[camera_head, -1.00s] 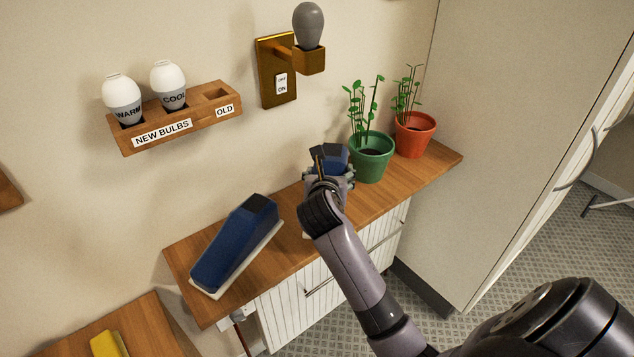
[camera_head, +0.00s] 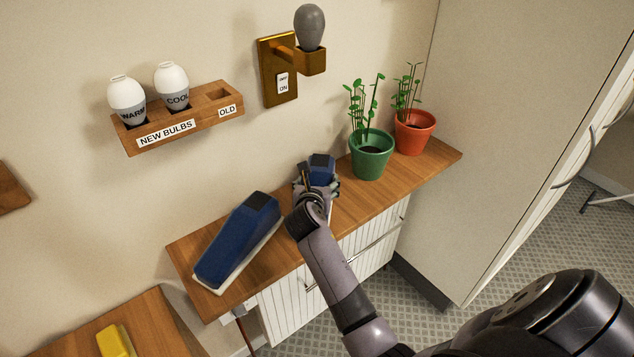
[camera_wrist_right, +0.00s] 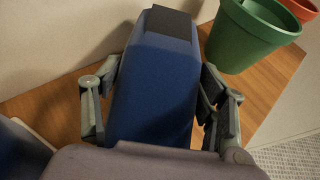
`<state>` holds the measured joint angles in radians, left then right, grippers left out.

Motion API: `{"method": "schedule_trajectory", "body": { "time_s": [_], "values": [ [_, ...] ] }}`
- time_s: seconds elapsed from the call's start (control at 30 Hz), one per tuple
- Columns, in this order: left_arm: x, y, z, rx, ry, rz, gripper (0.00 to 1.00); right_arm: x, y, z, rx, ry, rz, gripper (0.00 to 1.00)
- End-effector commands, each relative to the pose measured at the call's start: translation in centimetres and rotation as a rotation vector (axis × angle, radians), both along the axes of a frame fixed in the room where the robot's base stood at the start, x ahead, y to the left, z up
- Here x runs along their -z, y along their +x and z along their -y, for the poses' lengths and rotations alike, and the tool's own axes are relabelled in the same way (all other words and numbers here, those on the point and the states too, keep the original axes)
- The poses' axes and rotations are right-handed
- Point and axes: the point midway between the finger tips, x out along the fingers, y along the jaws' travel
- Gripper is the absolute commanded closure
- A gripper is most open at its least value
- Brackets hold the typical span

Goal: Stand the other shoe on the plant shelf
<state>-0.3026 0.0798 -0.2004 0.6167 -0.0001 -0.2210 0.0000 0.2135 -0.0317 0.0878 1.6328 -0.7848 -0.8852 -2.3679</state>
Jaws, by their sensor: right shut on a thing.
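One blue shoe (camera_head: 238,240) with a dark top end and a pale sole rests on the wooden plant shelf (camera_head: 408,182), at its left part. The other blue shoe (camera_head: 321,166) is between the fingers of my right gripper (camera_head: 316,186), between the first shoe and the green pot. In the right wrist view this shoe (camera_wrist_right: 155,85) lies between the two fingers, with the gripper (camera_wrist_right: 160,105) closed about its sides. My arm hides its lower part, so I cannot tell whether its sole touches the shelf. My left gripper is not in view.
A green pot (camera_head: 371,160) and a red pot (camera_head: 414,135) with plants stand at the shelf's right end. A bulb rack (camera_head: 185,120) and a brass lamp holder (camera_head: 276,72) are on the wall above. A yellow object (camera_head: 116,341) lies on a lower surface at bottom left.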

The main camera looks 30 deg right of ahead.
Motion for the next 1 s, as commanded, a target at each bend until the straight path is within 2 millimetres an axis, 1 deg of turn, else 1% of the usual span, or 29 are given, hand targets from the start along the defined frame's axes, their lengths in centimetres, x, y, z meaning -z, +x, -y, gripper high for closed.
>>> {"method": "schedule_trajectory", "body": {
  "time_s": [0.17, 0.2, 0.47, 0.83, 1.0],
  "values": [
    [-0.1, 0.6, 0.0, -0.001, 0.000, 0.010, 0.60, 0.1, 0.0, 0.0, -0.001, -0.002, 0.001, 0.71],
    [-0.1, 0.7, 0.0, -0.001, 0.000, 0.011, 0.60, 0.2, 0.0, 0.0, 0.000, 0.000, 0.000, 0.31],
    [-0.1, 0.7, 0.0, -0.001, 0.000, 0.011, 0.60, 0.2, 0.0, 0.0, 0.000, 0.000, 0.000, 0.14],
    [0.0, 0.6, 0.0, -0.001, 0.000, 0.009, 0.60, -0.1, 0.0, 0.0, -0.001, 0.001, 0.001, 0.13],
    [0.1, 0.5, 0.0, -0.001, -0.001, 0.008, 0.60, -0.7, -1.3, -1.1, -0.001, 0.001, 0.002, 0.13]
  ]
}}
